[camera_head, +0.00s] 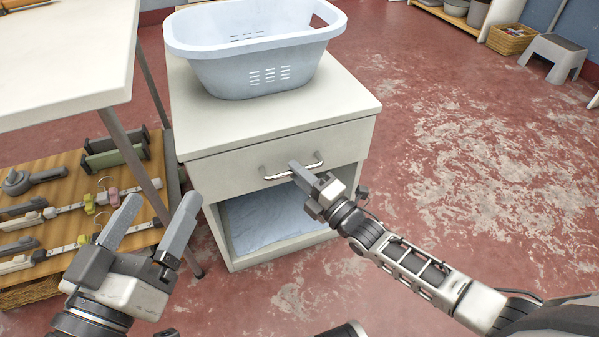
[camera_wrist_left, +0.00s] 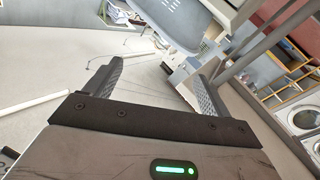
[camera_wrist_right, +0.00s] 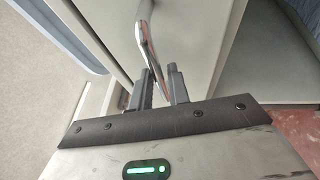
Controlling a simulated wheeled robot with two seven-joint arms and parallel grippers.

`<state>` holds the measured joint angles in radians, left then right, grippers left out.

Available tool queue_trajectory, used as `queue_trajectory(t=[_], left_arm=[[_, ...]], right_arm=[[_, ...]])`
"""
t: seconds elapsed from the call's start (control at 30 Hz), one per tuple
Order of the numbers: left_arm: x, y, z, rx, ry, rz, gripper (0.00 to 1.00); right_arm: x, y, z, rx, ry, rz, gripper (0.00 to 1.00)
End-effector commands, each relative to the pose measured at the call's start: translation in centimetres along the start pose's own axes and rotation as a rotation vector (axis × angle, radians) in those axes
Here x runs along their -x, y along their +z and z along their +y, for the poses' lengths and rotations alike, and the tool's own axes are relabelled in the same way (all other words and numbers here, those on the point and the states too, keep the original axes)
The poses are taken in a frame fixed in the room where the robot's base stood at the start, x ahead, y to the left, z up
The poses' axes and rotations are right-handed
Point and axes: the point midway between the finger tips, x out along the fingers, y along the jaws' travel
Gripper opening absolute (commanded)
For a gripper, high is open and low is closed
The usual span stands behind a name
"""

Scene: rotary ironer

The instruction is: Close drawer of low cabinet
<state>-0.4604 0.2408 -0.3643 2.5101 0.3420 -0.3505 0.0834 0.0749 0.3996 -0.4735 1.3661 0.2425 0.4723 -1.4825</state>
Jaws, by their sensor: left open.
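The low cabinet (camera_head: 350,98) is white, with one drawer (camera_head: 225,178) above an open compartment. The drawer front looks flush or nearly flush with the cabinet; a small gap cannot be ruled out. A curved metal handle (camera_head: 312,163) is on the drawer front and also shows in the right wrist view (camera_wrist_right: 147,35). My right gripper (camera_head: 296,168) is at the handle. In the right wrist view its fingers (camera_wrist_right: 160,80) are close together, with the handle bar between them. My left gripper (camera_head: 160,204) is open and empty, left of and in front of the cabinet.
A pale blue laundry basket (camera_head: 255,65) stands on the cabinet top. Folded blue cloth (camera_head: 265,215) lies in the lower compartment. A white table (camera_head: 70,60) with metal legs and a wooden shelf (camera_head: 75,180) of tools stand at left.

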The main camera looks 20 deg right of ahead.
Motion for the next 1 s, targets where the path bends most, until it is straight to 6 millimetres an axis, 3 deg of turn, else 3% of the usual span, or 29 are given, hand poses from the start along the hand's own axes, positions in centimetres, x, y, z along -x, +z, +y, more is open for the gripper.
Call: queue_trajectory(t=[0.33, 0.47, 0.7, 1.0], left_arm=[[0.0, -0.1, 0.1, -0.001, 0.001, 0.002, 0.83], [-0.1, -0.3, 0.3, 0.016, 0.004, -0.011, 0.83], [1.4, 2.5, 0.5, 0.172, -0.046, -0.173, 0.83], [1.5, 2.8, 0.0, 0.094, -0.077, -0.213, 0.83]], right_arm=[[0.2, 0.0, 0.1, 0.001, 0.003, 0.001, 0.33], [1.3, 0.0, 0.1, 0.000, 0.000, 0.001, 0.33], [6.4, 0.0, 0.2, 0.000, -0.004, 0.001, 0.33], [13.1, 0.0, 0.1, 0.000, -0.001, 0.001, 0.33]])
